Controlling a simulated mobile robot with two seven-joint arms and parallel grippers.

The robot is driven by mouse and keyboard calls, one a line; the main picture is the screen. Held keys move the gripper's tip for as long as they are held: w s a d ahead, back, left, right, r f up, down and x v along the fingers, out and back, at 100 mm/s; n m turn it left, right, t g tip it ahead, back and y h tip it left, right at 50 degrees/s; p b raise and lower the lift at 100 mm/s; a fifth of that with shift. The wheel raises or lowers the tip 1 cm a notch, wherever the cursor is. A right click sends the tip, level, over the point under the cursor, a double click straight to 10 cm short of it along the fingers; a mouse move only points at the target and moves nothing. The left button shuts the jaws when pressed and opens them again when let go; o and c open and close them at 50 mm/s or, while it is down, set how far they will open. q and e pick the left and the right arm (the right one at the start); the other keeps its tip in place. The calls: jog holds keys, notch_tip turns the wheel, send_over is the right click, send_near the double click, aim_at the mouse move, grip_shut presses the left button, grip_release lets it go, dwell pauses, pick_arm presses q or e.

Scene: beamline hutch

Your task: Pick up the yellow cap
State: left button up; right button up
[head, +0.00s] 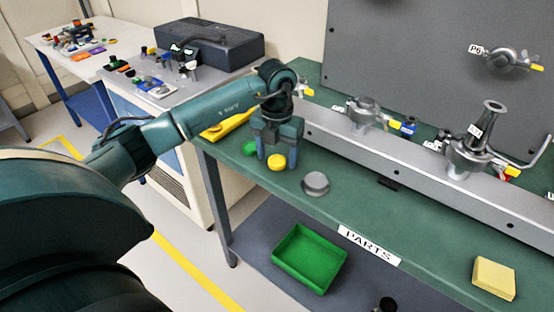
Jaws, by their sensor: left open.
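The yellow cap (277,162) is a small round disc on the green bench top, near its front edge. The cap shows between and just in front of the fingers. I cannot tell whether the fingers touch it. A green cap (249,148) lies just left of the gripper, partly hidden by it. A grey flanged cap (315,184) sits to the right of the yellow cap. My right gripper is not in view.
A metal rail (400,159) with clamped fittings runs along the bench behind. A yellow tool (228,124) lies left of the gripper. A yellow block (494,278) is at the right. A green tray (309,258) stands on the lower shelf.

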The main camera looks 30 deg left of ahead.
aim_at(277, 160)
pick_arm(q)
jog(key=shift+f, duration=0.2)
jog(key=c, duration=1)
jog(key=shift+r, duration=0.1)
jog(key=shift+c, duration=0.2)
notch_tip(277, 160, up, 10)
jog(key=shift+b, duration=0.45)
